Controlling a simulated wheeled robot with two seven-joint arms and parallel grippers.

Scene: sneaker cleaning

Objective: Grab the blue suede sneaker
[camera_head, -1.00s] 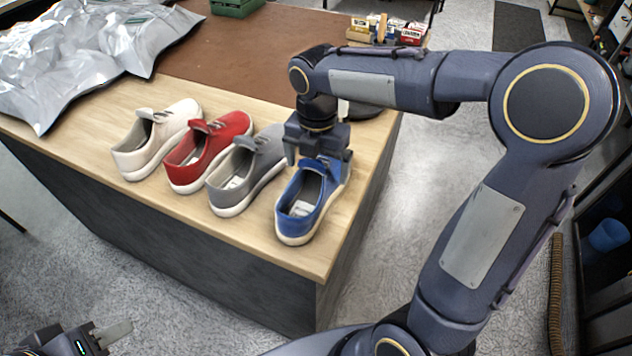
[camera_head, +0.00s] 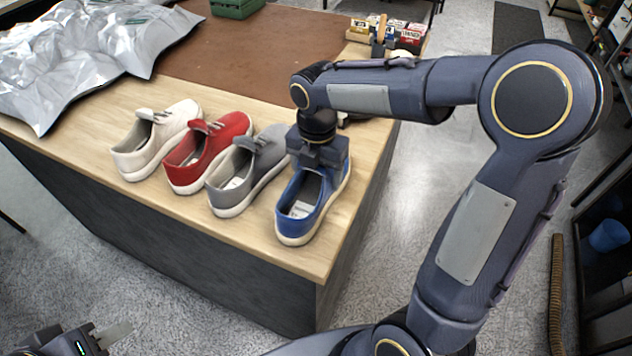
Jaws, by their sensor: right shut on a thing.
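The blue suede sneaker (camera_head: 297,222) stands on the wooden table top near its right front corner, heel toward me. It has a white sole and a pale insole. My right gripper (camera_head: 320,163) is over its tongue and front opening and is shut on the sneaker. The fingertips are largely hidden by the gripper body and the shoe. My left gripper (camera_head: 115,333) is low at the bottom left, off the table.
A grey sneaker (camera_head: 228,200), a red sneaker (camera_head: 185,180) and a white sneaker (camera_head: 128,163) stand in a row to the left. A silver plastic bag (camera_head: 85,55) covers the back left.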

